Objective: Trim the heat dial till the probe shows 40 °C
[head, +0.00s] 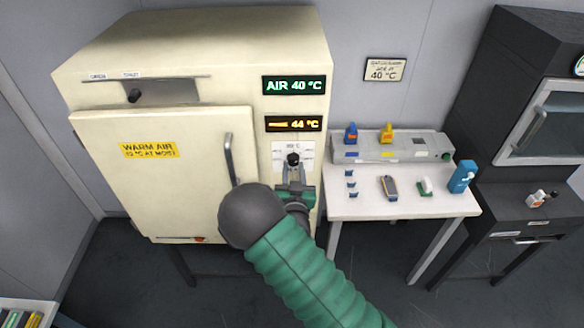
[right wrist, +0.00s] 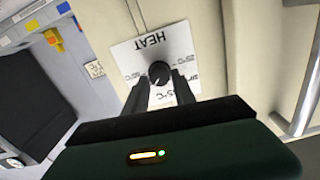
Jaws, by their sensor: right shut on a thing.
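The black heat dial (head: 293,159) sits on a white scale card on the cream cabinet's front, right of the door. It also shows in the right wrist view (right wrist: 159,72), under the word HEAT. My right gripper (head: 294,170) is shut on the dial, a finger on either side of it; its fingers show too in the right wrist view (right wrist: 160,84). The amber probe display (head: 293,124) reads 44 °C. The green display (head: 294,85) above it reads AIR 40 °C. My left gripper is not in view.
The cabinet door (head: 165,170) is closed, with a vertical handle (head: 234,158) close to my right arm. A white table (head: 400,205) to the right holds several small items. A wall sign (head: 384,69) shows 40 °C. A dark oven unit stands at the far right.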

